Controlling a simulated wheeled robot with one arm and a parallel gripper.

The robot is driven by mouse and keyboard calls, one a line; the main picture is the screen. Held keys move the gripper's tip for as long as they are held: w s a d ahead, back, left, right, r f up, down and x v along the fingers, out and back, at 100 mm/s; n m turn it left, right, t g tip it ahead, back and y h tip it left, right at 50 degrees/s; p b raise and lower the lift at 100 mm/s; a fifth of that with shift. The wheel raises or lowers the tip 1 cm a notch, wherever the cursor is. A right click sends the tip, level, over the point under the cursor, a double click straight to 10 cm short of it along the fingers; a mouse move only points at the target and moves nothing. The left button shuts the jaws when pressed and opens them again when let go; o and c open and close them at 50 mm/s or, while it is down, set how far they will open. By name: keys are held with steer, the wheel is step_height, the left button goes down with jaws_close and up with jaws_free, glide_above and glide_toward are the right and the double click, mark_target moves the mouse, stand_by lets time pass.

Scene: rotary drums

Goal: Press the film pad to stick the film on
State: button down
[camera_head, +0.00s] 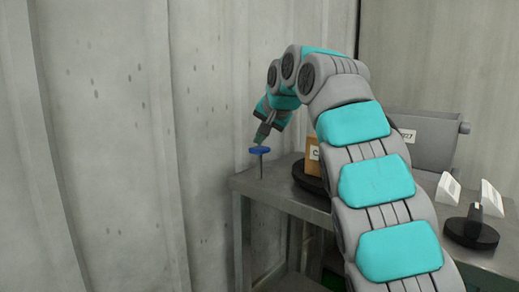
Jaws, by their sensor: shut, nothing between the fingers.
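A small blue round pad (260,150) sits on a thin grey post at the far left corner of the metal table; I take it to be the film pad. My gripper (257,142) is directly above the pad, pointing down, with its fingers shut and empty. The fingertips are at or very close to the pad's top; I cannot tell whether they touch. No film is clearly visible.
The grey metal table (283,198) carries an orange-brown box (312,155) on a dark round base, partly hidden by my arm. A grey bin (432,138), white label stands (491,197) and a black round device (471,232) are at right. A corrugated wall (110,140) is at left.

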mark_target(260, 149)
steer(key=shift+f+b, duration=0.9)
steer(key=shift+f, duration=0.2)
stand_by(0.9)
steer(key=shift+r, duration=0.15)
steer(key=shift+r+p, duration=1.45)
steer(key=shift+p, duration=0.3)
step_height(260, 149, up, 5)
steer(key=p, duration=0.5)
steer(key=shift+r, duration=0.1)
